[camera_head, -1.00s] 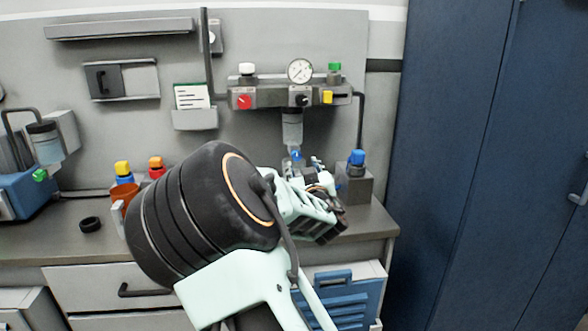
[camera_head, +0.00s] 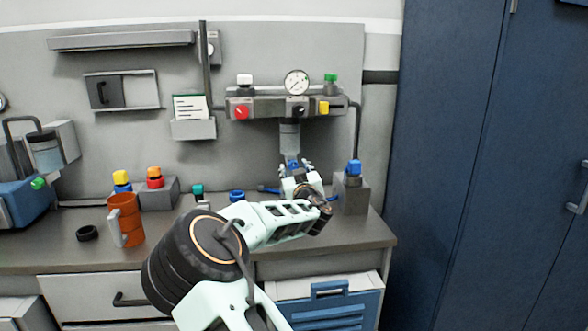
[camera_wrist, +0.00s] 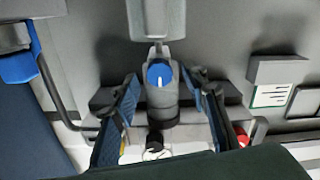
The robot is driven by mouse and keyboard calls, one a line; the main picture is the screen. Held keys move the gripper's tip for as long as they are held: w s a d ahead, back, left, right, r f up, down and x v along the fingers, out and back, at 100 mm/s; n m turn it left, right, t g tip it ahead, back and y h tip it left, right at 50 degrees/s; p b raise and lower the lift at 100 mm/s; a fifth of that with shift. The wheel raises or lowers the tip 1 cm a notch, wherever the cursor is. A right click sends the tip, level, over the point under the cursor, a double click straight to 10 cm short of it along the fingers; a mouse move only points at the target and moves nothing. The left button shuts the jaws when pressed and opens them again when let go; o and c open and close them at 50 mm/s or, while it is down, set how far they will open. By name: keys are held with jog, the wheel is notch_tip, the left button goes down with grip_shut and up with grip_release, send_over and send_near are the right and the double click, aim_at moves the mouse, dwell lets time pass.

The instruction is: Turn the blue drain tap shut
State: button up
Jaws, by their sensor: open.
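The blue drain tap (camera_head: 293,164) is at the bottom of the grey filter bowl (camera_head: 290,135), under the gauge manifold. In the wrist view the tap (camera_wrist: 160,72) is a round blue knob with a white mark pointing along the bowl's axis. My gripper (camera_head: 300,171) is open just in front of it. In the wrist view the two blue-padded fingers of my gripper (camera_wrist: 163,78) stand on either side of the tap, with gaps visible; whether their tips are level with it in depth I cannot tell.
The manifold (camera_head: 265,101) carries a gauge (camera_head: 297,82), red and yellow knobs. A blue-capped block (camera_head: 354,193) stands right of my gripper. A blue cabinet (camera_head: 450,160) bounds the right.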

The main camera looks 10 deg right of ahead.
jog(key=shift+w, duration=0.65)
grip_shut()
